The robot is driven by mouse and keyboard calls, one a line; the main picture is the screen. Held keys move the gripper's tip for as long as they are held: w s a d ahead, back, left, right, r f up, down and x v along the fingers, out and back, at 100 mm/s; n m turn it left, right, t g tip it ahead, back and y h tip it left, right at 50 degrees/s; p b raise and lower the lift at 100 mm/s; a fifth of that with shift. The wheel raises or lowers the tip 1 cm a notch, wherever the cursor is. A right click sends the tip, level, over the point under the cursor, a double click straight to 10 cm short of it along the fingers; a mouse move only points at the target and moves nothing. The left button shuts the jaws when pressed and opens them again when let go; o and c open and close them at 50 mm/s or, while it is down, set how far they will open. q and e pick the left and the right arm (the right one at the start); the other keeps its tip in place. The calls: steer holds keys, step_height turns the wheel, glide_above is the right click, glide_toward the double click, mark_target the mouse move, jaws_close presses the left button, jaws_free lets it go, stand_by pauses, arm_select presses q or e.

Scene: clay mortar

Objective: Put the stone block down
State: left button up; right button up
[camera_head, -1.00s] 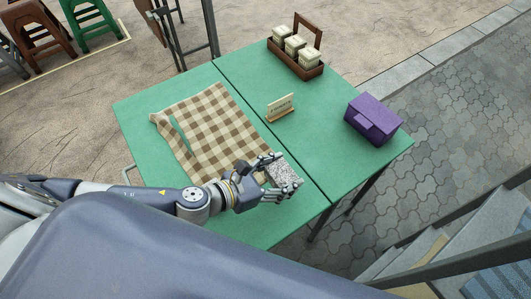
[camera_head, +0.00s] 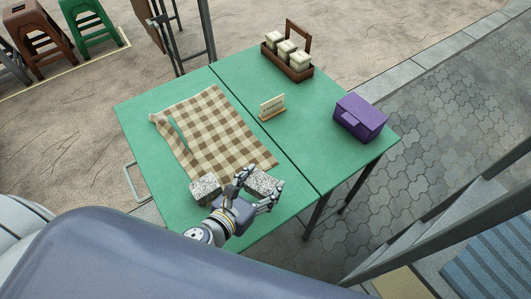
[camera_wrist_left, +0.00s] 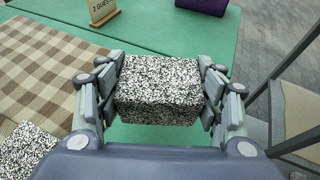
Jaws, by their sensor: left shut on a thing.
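A speckled grey stone block (camera_head: 263,184) is between the fingers of my left gripper (camera_head: 258,190), near the front right part of the green table. In the left wrist view the block (camera_wrist_left: 158,90) sits level between the two sets of fingers of the gripper (camera_wrist_left: 158,95), which are shut on its sides. Green tabletop shows around it. I cannot tell whether its underside touches the table. A second speckled stone block (camera_head: 205,187) is at the front edge of the checked cloth, left of the gripper. It also shows in the left wrist view (camera_wrist_left: 30,150). My right gripper is not in view.
The brown checked cloth (camera_head: 208,125) covers much of the left green table (camera_head: 140,115). On the right table are a small sign (camera_head: 272,107), a purple box (camera_head: 360,117) and a wooden caddy (camera_head: 288,65) with jars. The right table's front part is bare.

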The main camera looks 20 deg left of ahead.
arm_select(q)
glide_above(265, 159)
steer(key=shift+s+d+f+p, duration=0.1)
steer(key=shift+s+f+p, duration=0.15)
steer(key=shift+f+p, duration=0.2)
steer(key=shift+w+f, duration=0.1)
steer(key=shift+w, duration=0.2)
steer(key=shift+w+f, duration=0.1)
steer(key=shift+w, duration=0.05)
steer(key=shift+f+b, duration=0.45)
steer(key=shift+f, duration=1.25)
steer(key=shift+f+b, duration=0.35)
steer(key=shift+f, duration=0.2)
steer(key=o, duration=1)
steer(key=shift+s+f, duration=0.2)
steer(key=shift+s, duration=0.1)
steer(key=o, duration=0.4)
steer(key=shift+w, duration=0.1)
